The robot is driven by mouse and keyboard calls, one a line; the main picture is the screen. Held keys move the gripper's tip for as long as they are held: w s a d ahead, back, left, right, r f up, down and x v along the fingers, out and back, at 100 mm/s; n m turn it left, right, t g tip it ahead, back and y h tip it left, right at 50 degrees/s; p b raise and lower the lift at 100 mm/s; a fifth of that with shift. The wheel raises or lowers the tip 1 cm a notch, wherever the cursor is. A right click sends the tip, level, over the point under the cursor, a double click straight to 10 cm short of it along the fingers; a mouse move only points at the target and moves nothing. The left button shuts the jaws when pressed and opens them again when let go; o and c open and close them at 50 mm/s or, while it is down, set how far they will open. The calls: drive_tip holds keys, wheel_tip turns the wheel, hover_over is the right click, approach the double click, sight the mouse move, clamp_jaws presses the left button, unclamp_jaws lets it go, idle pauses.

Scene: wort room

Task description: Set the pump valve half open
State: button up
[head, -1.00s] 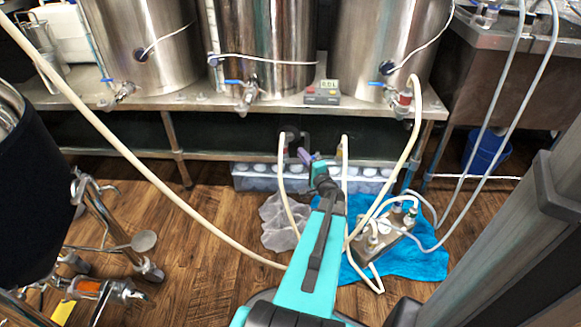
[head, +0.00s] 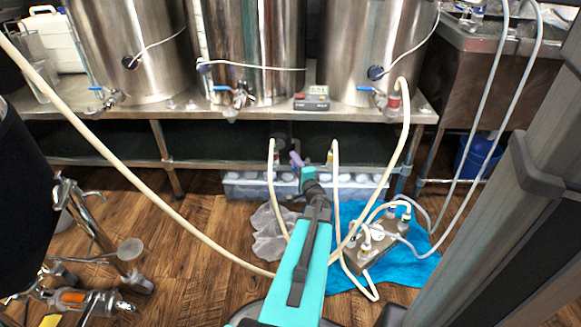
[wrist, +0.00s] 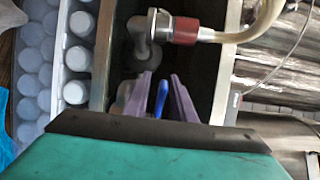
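In the wrist view, the blue valve lever (wrist: 160,98) stands between the two purple fingers of my gripper (wrist: 162,80). The fingers are apart, with a gap on each side of the lever; I see no contact. Just beyond is a metal elbow fitting (wrist: 146,38) with a red collar and a pale hose. In the head view, my gripper (head: 298,160) is small, under the kettle shelf beside the pump hoses. The lever cannot be made out there, and the pump body is mostly in shadow.
A clear bin of white-capped bottles (head: 245,186) sits under the shelf, close to my gripper; it also shows in the wrist view (wrist: 48,50). Pale hoses (head: 272,190) hang on both sides of my arm. Steel kettles (head: 245,45) stand above. A blue cloth (head: 405,270) lies at right.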

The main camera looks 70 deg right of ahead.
drive_tip(key=shift+w, duration=0.1)
drive_tip(key=shift+a, duration=0.15)
drive_tip(key=p+v, duration=0.4)
drive_tip(key=v, duration=0.9)
drive_tip(key=shift+s+p, duration=0.3)
drive_tip(key=shift+s, duration=0.05)
drive_tip(key=shift+a+r, duration=0.1)
drive_tip(key=shift+a, duration=0.05)
drive_tip(key=shift+w, duration=0.1)
